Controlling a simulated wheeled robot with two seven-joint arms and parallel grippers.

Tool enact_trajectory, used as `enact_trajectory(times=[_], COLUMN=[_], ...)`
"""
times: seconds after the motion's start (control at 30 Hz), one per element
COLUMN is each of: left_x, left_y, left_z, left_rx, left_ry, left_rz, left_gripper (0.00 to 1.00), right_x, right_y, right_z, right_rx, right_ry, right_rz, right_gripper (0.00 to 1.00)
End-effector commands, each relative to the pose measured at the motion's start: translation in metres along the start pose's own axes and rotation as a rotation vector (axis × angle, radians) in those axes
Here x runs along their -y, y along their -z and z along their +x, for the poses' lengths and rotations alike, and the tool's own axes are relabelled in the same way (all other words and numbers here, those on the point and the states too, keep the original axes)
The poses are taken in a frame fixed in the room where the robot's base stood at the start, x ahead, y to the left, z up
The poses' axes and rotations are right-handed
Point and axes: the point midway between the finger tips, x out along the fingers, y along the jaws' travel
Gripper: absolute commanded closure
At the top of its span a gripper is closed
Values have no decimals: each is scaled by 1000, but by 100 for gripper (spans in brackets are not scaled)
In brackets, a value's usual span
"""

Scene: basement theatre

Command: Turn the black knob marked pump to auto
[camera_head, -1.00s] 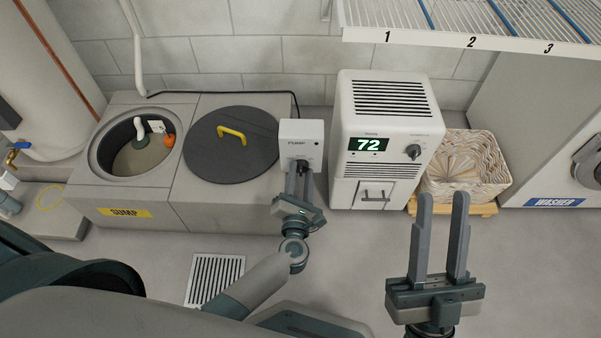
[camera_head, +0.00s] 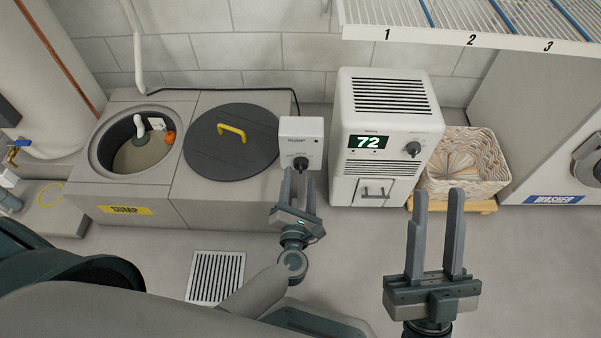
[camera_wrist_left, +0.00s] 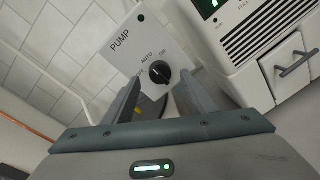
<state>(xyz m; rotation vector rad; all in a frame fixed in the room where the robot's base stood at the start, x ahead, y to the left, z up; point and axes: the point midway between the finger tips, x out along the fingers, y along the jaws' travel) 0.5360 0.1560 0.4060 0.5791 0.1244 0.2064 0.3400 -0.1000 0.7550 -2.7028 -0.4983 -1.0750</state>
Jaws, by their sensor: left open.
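The black pump knob (camera_head: 300,163) is on the front of a white box labelled PUMP (camera_head: 301,130). In the left wrist view the knob (camera_wrist_left: 159,72) sits below the AUTO and ON labels; I cannot surely tell which its pointer faces. My left gripper (camera_head: 299,175) is open in front of the box. In the left wrist view its fingers (camera_wrist_left: 161,82) stand either side of the knob, apart from it as far as I can see, with nothing held. My right gripper (camera_head: 437,194) is open and empty, away to the right.
A sump pit (camera_head: 112,208) with a dark lid (camera_head: 205,165) lies left of the pump box. A white dehumidifier (camera_head: 347,110) reading 72 stands close on its right, then a wicker basket (camera_head: 486,160). A wire shelf (camera_head: 470,40) hangs at upper right.

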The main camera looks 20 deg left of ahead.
Motion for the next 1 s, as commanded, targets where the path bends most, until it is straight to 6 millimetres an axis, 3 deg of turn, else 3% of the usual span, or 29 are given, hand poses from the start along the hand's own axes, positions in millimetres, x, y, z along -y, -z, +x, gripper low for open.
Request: enact_trajectory(times=[0.4,0.6,0.8,1.0], left_x=[0,0,0,0], left_y=[0,0,0,0], left_z=[-86,-118,-135,-139], left_rx=[-2,-2,0,0], left_ry=[1,1,0,0], left_rz=[-1,0,-1,-1], left_gripper=[48,48,48,48], right_x=[8,11,12,12], right_y=[-11,-15,-16,-16], right_z=[-11,-14,-17,-17], right_rx=[86,109,121,121], right_ry=[2,9,6,0], right_rz=[18,23,26,27], right_gripper=[69,69,69,69])
